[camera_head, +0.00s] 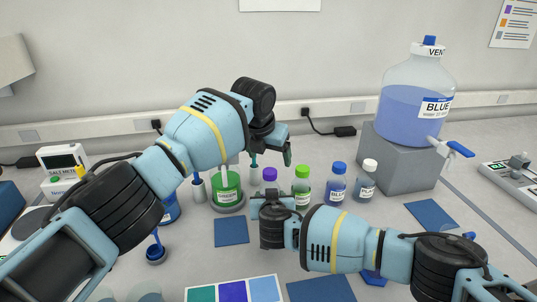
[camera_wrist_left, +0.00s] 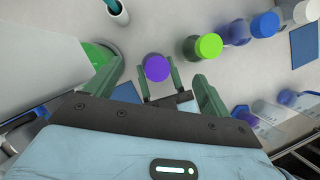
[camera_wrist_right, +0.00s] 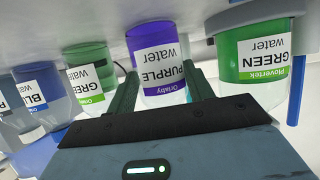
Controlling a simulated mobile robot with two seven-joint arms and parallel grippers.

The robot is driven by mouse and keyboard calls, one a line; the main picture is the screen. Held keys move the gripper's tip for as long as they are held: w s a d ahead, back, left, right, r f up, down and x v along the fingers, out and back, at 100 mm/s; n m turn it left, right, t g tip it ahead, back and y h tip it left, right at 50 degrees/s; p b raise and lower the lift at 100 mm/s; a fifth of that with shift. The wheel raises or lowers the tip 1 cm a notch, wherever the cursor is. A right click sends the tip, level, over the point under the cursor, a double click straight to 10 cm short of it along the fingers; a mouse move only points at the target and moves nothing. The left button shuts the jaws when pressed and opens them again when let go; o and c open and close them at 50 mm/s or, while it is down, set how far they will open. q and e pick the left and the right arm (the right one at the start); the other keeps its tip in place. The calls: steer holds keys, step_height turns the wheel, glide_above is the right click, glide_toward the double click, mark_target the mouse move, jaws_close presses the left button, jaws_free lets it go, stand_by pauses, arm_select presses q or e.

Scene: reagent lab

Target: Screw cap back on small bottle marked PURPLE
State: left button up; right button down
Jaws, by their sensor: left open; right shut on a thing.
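The small PURPLE bottle (camera_wrist_right: 160,72) shows its label in the right wrist view. My right gripper (camera_wrist_right: 163,95) is shut on it, one finger on each side. The purple cap (camera_head: 270,174) sits at the bottle's top in the head view; how tightly it is on cannot be told. In the left wrist view the purple cap (camera_wrist_left: 157,68) lies between the spread fingers of my left gripper (camera_head: 272,155), with gaps on both sides. The left gripper is open, pointing down above the cap. In the head view, the right gripper (camera_head: 270,198) hides most of the bottle.
A large green container (camera_head: 227,188) stands close left of the bottle. Bottles with green (camera_head: 302,171), blue (camera_head: 339,168) and white (camera_head: 369,165) caps stand close right. A large blue vessel (camera_head: 405,108) sits on a grey block. A blue mat (camera_head: 231,232) lies in front.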

arm_select(q)
steer(key=v, duration=1.2)
steer(key=shift+a, duration=0.1)
arm_select(e)
steer(key=c, duration=0.5)
jaws_free()
arm_select(q)
steer(key=shift+r, duration=0.1)
